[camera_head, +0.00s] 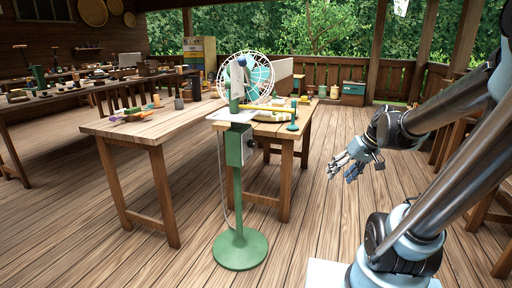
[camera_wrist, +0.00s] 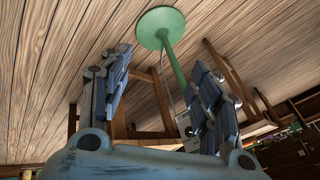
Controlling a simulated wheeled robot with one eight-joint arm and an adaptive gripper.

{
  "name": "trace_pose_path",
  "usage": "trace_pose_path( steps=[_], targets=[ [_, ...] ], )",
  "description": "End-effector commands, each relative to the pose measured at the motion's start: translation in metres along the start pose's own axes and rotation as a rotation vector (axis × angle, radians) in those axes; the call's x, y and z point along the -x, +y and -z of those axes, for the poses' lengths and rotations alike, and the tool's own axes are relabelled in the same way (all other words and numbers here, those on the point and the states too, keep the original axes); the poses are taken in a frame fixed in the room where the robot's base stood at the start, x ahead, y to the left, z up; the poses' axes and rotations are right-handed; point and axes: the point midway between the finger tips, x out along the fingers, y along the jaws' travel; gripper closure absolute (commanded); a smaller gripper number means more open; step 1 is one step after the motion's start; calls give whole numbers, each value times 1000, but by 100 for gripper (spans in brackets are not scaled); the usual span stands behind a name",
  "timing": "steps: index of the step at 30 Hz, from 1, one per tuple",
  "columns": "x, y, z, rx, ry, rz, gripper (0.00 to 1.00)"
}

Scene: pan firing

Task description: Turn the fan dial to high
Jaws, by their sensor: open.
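A fan with a white wire cage (camera_head: 262,78) stands at the near edge of the wooden table. Below it, a control box (camera_head: 238,146) is fixed to a green post on a round green base (camera_head: 240,249). A small dark dial (camera_head: 250,143) shows on the box's right side; its setting is too small to read. My gripper (camera_head: 342,173) is open and empty, to the right of the box and clearly apart from it. In the wrist view, the gripper's fingers (camera_wrist: 161,62) are spread, with the green base (camera_wrist: 160,27) beyond them; the box is partly hidden behind the right finger.
The wooden table (camera_head: 150,127) holds small tools and stands behind and left of the post. A cord hangs beside the post. A long workbench (camera_head: 60,105) with many items is at the left. The floor between my gripper and the post is clear.

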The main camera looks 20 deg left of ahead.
Motion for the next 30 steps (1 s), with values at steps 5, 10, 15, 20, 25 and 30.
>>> trace_pose_path(
  steps=[5, 10, 15, 20, 25, 30],
  targets=[
    [-13, -14, 49, 83, 48, 109, 43],
    [-28, -25, 92, 161, 105, 210, 43],
    [-44, -36, 132, 237, 168, 305, 43],
    [-62, -44, 168, 306, 237, 392, 43],
    [-83, -51, 202, 375, 316, 477, 43],
    [-105, -56, 231, 440, 404, 557, 43]
  ],
)
